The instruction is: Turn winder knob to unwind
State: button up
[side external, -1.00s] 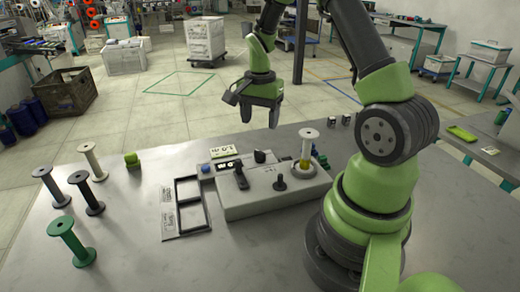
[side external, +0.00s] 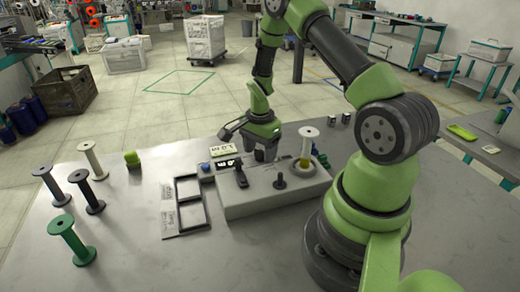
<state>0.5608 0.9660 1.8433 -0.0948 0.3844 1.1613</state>
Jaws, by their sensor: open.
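The winder is a light grey box (side external: 250,197) on the metal table, with several controls on its top. My gripper (side external: 260,152) is open and points down at the back of the winder's top. Its fingers cover the spot of the black rear knob, so I cannot tell whether they touch it. A black lever (side external: 240,177) and a black stick-like knob (side external: 280,181) stand in front of the fingers. A white bobbin with some yellow thread (side external: 306,150) stands upright at the winder's right end.
Black, cream and green spools (side external: 73,242) stand at the table's left. A green block (side external: 132,159) and a small display (side external: 223,150) are near the back edge.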

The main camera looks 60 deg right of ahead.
aim_at(260, 150)
jog(key=shift+c, duration=0.4)
jog(key=c, duration=0.9)
jog(key=shift+o, duration=0.2)
jog(key=shift+n, duration=1.5)
jog(key=o, duration=0.9)
jog(key=shift+o, duration=0.2)
notch_tip(260, 150, up, 10)
